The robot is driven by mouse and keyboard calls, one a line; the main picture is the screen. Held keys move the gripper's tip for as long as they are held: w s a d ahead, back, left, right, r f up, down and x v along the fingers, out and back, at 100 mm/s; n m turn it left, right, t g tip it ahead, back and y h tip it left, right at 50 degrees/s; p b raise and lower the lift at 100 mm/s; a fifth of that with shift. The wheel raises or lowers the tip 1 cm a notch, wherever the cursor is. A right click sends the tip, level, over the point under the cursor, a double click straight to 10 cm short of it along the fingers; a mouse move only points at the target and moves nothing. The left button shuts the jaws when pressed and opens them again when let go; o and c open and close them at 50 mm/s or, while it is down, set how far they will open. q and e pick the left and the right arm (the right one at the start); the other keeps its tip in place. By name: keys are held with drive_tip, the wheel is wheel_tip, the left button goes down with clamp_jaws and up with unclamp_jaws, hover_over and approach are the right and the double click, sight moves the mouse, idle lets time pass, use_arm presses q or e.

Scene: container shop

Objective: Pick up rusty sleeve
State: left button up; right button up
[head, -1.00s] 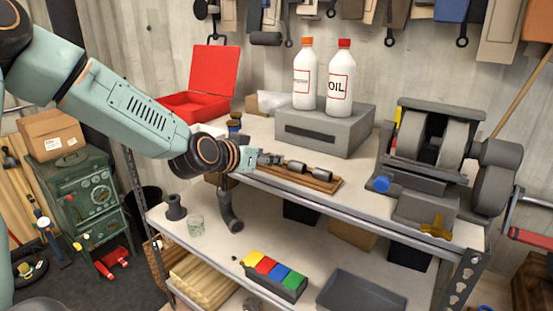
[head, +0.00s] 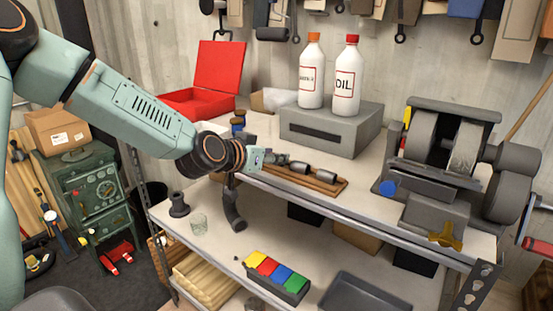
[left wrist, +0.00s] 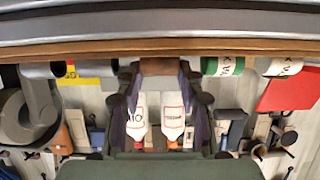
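A rusty brown sleeve (left wrist: 160,67) shows in the left wrist view, lying by the brown wooden edge at the top. The fingers of my left gripper (left wrist: 160,85) stand on either side of it and look open; firm contact cannot be made out. In the head view my left gripper (head: 272,159) is low at the left end of a wooden rack (head: 325,186) on the bench's upper shelf. Grey cylinders (head: 299,168) lie on the rack to its right. The sleeve is hidden by my gripper in the head view. My right gripper is not in view.
Two white bottles (head: 345,82) stand on a grey box (head: 320,138) behind the rack. A bench grinder (head: 440,150) is at the right, an open red case (head: 215,80) at the back left. The lower shelf holds a tray of coloured blocks (head: 285,288).

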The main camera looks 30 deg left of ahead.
use_arm(q)
drive_tip(key=shift+w+f, duration=0.1)
drive_tip(key=shift+w, duration=0.1)
drive_tip(key=c, duration=0.6)
drive_tip(key=shift+c, duration=0.2)
